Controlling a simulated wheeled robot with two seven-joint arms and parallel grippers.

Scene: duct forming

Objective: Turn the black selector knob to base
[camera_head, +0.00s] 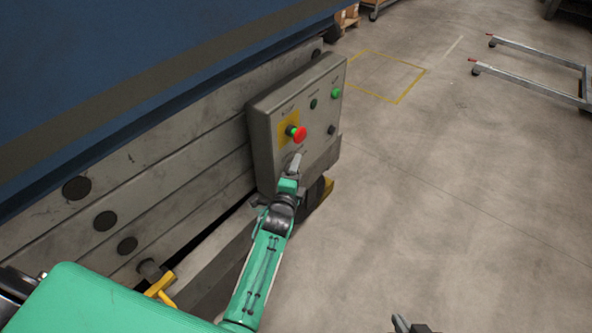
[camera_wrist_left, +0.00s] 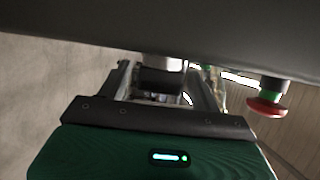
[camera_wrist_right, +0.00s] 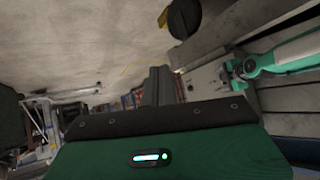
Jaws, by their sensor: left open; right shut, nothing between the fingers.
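The grey control panel (camera_head: 262,135) is mounted on the side of the machine. In the left wrist view a black knob (camera_wrist_left: 160,80) on a light collar sticks out from the panel's face. My left gripper (camera_wrist_left: 163,88) is open, with one finger on each side of this knob; I cannot tell whether they touch it. In the head view the left gripper (camera_head: 295,164) is at the panel's lower part, below the red button, and hides the knob there. My right gripper (camera_wrist_right: 158,86) is shut and empty, away from the panel; its tip shows at the head view's bottom edge (camera_head: 403,325).
A red emergency button (camera_head: 299,134) on a yellow plate sits just above the left gripper, also close beside it in the left wrist view (camera_wrist_left: 266,106). A green button (camera_head: 336,94) and smaller dark controls are on the panel. Open floor (camera_head: 450,200) lies to the right.

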